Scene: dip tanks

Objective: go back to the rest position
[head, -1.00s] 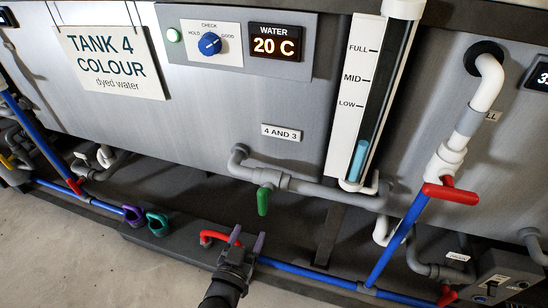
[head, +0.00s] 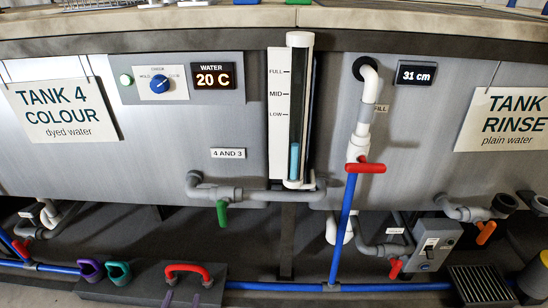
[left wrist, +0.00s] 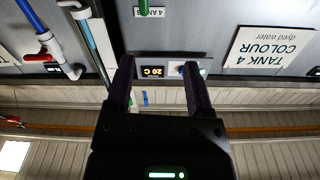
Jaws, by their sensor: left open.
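My left gripper (head: 182,299) shows only by its dark purple fingertips at the bottom edge of the head view. They are just below a red curved handle (head: 187,268) in the picture; I cannot tell whether they touch it. In the left wrist view the gripper (left wrist: 158,63) is open, with its two dark fingers apart and nothing seen between them. That view is upside down, with the tank 4 sign (left wrist: 268,46) at upper right. My right gripper is not in view.
Tank 4 (head: 150,150) has a blue dial (head: 160,84), a level gauge (head: 293,110) and a green-handled valve (head: 222,212). A red-handled valve (head: 365,168) stands on the white pipe. Purple (head: 90,269) and teal (head: 118,272) handles sit low at left. Blue pipe runs low across.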

